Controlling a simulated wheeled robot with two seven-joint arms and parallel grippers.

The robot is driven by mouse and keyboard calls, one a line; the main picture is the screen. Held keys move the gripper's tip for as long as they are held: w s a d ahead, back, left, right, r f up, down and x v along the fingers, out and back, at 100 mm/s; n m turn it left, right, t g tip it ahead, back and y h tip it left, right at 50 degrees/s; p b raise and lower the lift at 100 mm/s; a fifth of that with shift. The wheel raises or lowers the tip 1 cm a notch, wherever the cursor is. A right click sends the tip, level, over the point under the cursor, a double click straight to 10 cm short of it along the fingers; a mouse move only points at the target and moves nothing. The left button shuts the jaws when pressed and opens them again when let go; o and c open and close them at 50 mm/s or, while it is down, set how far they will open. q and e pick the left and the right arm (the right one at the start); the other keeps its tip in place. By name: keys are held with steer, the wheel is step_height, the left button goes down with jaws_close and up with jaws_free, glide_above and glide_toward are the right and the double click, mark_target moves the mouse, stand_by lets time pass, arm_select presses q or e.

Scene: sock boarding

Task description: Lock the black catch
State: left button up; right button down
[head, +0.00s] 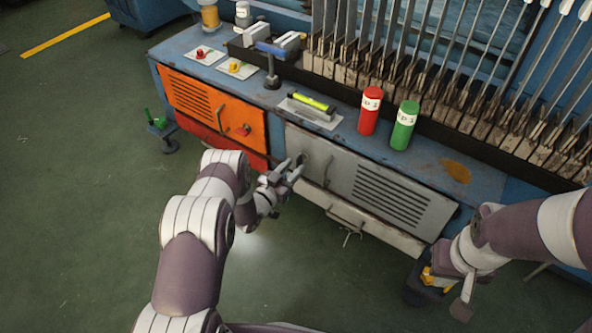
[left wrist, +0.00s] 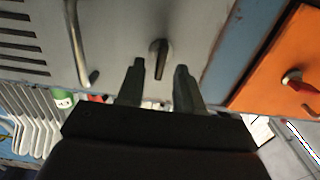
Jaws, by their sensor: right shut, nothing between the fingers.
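The black catch (left wrist: 158,58) is a small dark lever on the grey door (left wrist: 110,35), beside the bar handle (left wrist: 76,40). In the left wrist view its lever lies roughly parallel to that handle. In the head view the catch (head: 301,159) is small and partly crowded by my gripper. My left gripper (head: 293,172) is open in front of the grey door. In its wrist view, its two fingertips (left wrist: 159,72) stand apart on either side of the catch's line, with nothing visible between them. My right gripper (head: 463,308) is shut and empty at the lower right, away from the door.
An orange door (head: 200,103) with a red catch (head: 242,130) is left of the grey door. A grey drawer (head: 360,222) with a handle lies below. Red (head: 369,112) and green (head: 404,127) cylinders stand on the bench top (head: 440,160). The green floor in front is clear.

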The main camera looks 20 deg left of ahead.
arm_select(q)
steer(key=shift+x, duration=1)
steer(key=shift+w, duration=0.15)
jaws_close()
arm_select(e)
steer(key=shift+f, duration=0.55)
arm_select(q)
steer(key=shift+n, duration=0.3)
steer(key=shift+a+f+n+b, duration=0.1)
steer(key=shift+f+n+b, duration=0.05)
steer(key=shift+n, duration=4.15)
steer(key=shift+a+f+n+b, duration=0.1)
steer(key=shift+n+b, duration=0.05)
steer(key=shift+n, duration=4.15)
arm_select(e)
steer(key=shift+f, duration=0.1)
